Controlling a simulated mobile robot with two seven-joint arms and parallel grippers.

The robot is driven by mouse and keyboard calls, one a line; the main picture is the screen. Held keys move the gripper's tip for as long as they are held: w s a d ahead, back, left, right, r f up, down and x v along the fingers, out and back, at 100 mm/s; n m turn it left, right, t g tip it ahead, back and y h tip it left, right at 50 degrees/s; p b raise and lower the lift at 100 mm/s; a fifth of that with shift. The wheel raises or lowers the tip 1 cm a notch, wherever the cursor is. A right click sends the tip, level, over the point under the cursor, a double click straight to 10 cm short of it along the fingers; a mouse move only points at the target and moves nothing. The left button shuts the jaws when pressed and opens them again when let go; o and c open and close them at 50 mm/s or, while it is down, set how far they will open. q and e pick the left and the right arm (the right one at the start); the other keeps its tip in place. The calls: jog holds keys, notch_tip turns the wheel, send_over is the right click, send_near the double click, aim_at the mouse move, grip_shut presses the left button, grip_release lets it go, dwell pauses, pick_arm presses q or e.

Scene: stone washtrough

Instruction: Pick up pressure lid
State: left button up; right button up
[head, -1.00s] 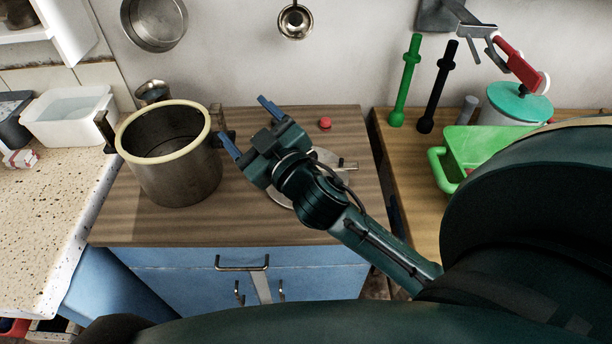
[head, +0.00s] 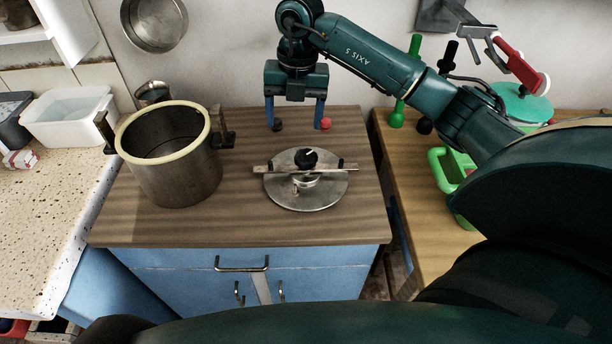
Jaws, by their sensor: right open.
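The pressure lid (head: 318,199) is a round metal disc lying flat on the wooden counter, with a bar across it and a black knob at its middle. My right gripper (head: 297,126) is open, with its blue fingers pointing down. In the picture it is above and behind the lid, apart from it, near the back of the counter. A small red piece is by its right fingertip and a small dark piece by its left; I cannot tell whether they touch. My left gripper is not in view.
A tall metal pot (head: 176,172) with a cream rim stands open left of the lid. A red piece (head: 326,123) and a dark piece (head: 277,125) lie at the back. A green container (head: 447,163) is on the right counter. The wood in front of the lid is clear.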

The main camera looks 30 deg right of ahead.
jog(key=d, duration=0.2)
send_over(306, 155)
jog(key=shift+m+h, duration=0.3)
jog(key=shift+h, duration=0.1)
jog(key=f, duration=0.6)
jog(key=shift+w+a+f+p, duration=0.1)
jog(key=shift+a+f+p, duration=0.15)
jog(key=shift+p, duration=0.15)
jog(key=shift+d+f+p, duration=0.2)
jog(key=shift+f+p, duration=0.4)
jog(key=shift+f, duration=2.45)
jog(key=shift+c, duration=0.2)
grip_shut()
jog(key=shift+r, duration=0.1)
